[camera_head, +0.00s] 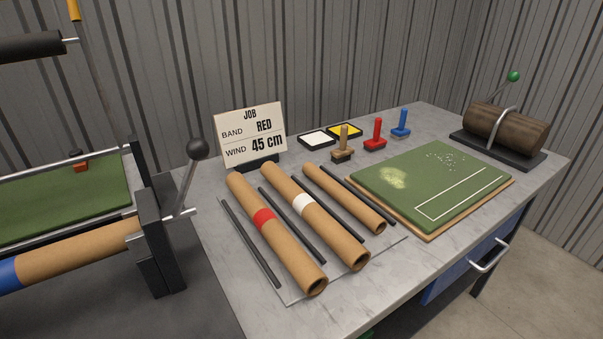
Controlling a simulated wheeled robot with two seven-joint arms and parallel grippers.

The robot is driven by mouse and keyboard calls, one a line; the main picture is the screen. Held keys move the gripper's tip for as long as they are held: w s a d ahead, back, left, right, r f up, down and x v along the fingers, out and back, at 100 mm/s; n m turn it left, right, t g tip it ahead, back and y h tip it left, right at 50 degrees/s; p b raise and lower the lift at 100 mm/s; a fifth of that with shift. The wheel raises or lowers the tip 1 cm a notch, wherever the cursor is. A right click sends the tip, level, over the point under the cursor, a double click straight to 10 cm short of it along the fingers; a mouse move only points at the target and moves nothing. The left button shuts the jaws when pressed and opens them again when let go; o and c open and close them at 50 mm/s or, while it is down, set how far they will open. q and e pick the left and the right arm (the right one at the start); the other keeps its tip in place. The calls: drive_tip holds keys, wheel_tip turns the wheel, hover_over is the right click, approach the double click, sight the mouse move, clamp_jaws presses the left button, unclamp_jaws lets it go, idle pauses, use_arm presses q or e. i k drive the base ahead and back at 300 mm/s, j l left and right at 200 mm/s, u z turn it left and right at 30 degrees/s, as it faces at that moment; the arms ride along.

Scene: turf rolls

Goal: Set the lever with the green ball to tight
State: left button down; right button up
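The green ball (513,76) sits on top of a thin metal lever (503,92) at the far right back of the bench. The lever rises, leaning right, from behind a brown ridged cylinder (490,124) on a black base (478,148). A bent silver bar (503,125) crosses over the front of the cylinder. I see no mark for tight, and the lever's foot is hidden behind the cylinder. Neither of my grippers is in view.
A black-ball lever (197,150) stands on a machine at left. Cardboard tubes (312,218), a job sign (251,133), stamps (375,135), ink pads (318,139) and a green turf board (432,185) lie on the grey bench. Its front right strip is clear.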

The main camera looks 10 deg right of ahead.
sight(514, 77)
drive_tip(key=z, duration=1.6)
